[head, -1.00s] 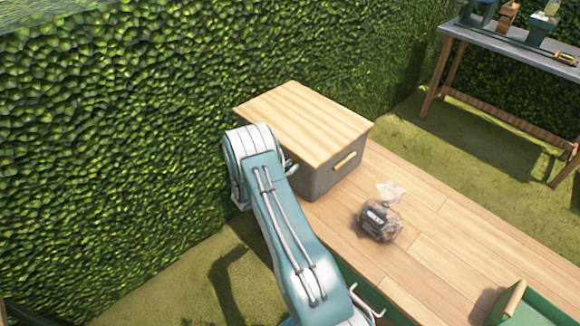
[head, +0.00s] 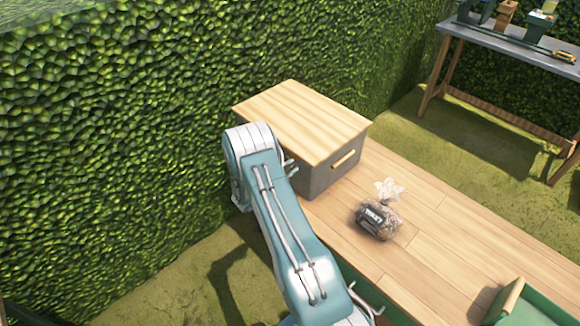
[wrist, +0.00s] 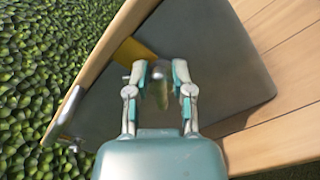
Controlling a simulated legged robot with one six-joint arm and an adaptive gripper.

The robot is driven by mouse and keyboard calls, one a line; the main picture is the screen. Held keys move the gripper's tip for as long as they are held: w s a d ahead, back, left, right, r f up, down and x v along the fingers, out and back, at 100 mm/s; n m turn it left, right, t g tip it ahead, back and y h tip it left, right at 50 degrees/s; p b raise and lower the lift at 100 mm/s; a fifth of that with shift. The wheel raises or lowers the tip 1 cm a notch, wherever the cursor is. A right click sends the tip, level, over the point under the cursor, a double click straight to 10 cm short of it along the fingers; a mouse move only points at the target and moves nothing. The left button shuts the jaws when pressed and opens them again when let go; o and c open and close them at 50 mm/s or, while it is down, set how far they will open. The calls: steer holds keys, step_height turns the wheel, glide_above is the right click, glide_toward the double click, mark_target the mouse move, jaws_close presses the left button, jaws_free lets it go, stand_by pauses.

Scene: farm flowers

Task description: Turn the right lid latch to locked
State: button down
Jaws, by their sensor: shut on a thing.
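A grey box with a wooden lid (head: 305,118) stands at the far left end of the wooden table; the lid is down. Its grey wall (wrist: 215,55) faces me in the wrist view, with the lid's wooden edge (wrist: 100,62) along the left. My gripper (wrist: 160,68) is at this wall, its two fingers on either side of a small metal latch part, shut on it. A yellow-brown piece (wrist: 133,50) lies just left of the fingers. Another metal latch (wrist: 66,112) sits near the lid edge at lower left. My arm hides the latches in the head view. The latch's exact angle is unclear.
A bag of dark contents (head: 379,219) stands on the wooden table (head: 440,235) right of the box. A green tray (head: 535,305) is at the near right. A hedge (head: 120,130) rises close behind and left. A grey-topped bench (head: 510,45) stands at far right.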

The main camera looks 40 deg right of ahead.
steer(key=m, duration=0.4)
steer(key=shift+s+f+m, duration=0.15)
steer(key=shift+f+m, duration=0.15)
steer(key=shift+f, duration=0.1)
steer(key=shift+a+f+m, duration=0.1)
steer(key=shift+f+m, duration=0.05)
steer(key=shift+m, duration=0.95)
steer(key=shift+f+m, duration=0.15)
steer(key=shift+m, duration=0.95)
steer(key=c, duration=0.6)
jaws_free()
